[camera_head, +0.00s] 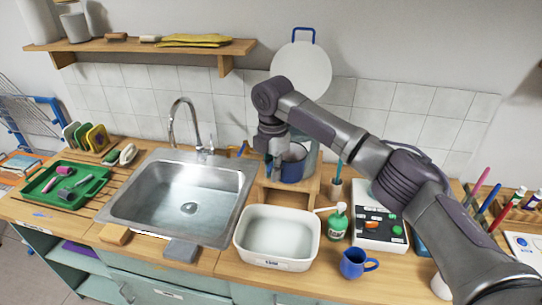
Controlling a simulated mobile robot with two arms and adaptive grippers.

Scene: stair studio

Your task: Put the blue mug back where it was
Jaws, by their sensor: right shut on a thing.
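My right gripper (276,154) comes in from the right and points down at the small wooden stand (308,190) behind the white basin. It is shut on a dark blue mug (293,168), holding it by its left side. The mug looks upright at the top of the stand; I cannot tell whether it touches the wood. A second, brighter blue mug (353,264) stands on the counter at the front, its handle to the right. My left gripper is not in view.
A white basin (279,263) stands in front of the stand, with a steel sink (180,198) to its left. A green soap bottle (338,222) and a panel with coloured pieces (378,238) are to its right. A clear container (313,155) is close behind the held mug.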

